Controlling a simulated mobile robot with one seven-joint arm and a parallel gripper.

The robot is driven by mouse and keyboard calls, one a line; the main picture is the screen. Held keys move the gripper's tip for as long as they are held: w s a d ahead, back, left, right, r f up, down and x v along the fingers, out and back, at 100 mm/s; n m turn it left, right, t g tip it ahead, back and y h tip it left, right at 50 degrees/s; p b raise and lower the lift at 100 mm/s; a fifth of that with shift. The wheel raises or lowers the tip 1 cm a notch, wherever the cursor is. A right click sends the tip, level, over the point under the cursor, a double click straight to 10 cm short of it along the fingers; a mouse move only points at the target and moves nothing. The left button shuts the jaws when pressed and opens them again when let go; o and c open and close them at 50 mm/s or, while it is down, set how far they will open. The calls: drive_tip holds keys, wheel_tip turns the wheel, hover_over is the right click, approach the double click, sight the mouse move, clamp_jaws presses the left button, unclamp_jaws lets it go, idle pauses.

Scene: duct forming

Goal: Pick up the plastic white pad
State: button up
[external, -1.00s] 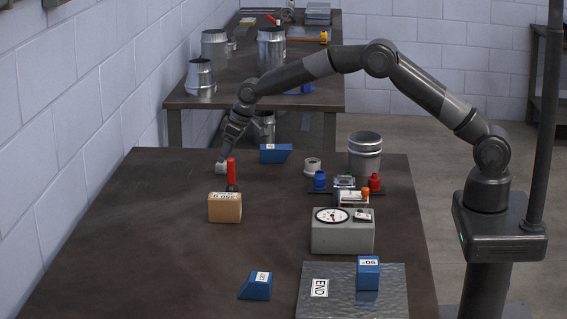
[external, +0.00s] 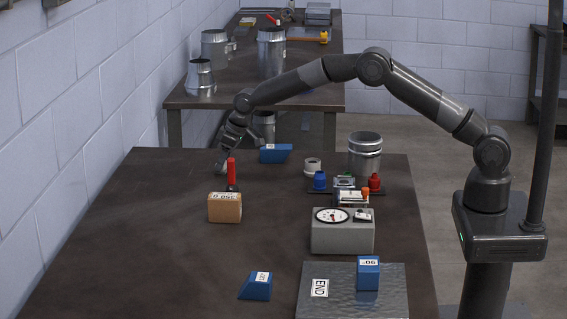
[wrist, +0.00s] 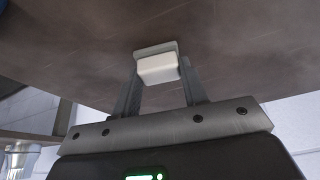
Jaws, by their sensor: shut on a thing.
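The white pad (wrist: 158,69) is a small pale block between the two fingers of my gripper (wrist: 157,64) in the wrist view. The fingers are shut on it, one on each side. In the external view my gripper (external: 221,165) points down at the far left edge of the dark table (external: 130,220), behind the red-handled tool (external: 231,170). The pad is hidden or too small to make out there. Whether it touches the tabletop is hard to tell.
A tan labelled block (external: 225,209) stands in front of the red-handled tool. A blue wedge block (external: 275,153) lies right of my gripper. A metal duct piece (external: 365,155) and a grey dial scale (external: 342,236) stand farther right. The table's left front is clear.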

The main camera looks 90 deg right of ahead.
drive_tip(key=shift+c, duration=1.1)
drive_tip(key=shift+r, duration=0.1)
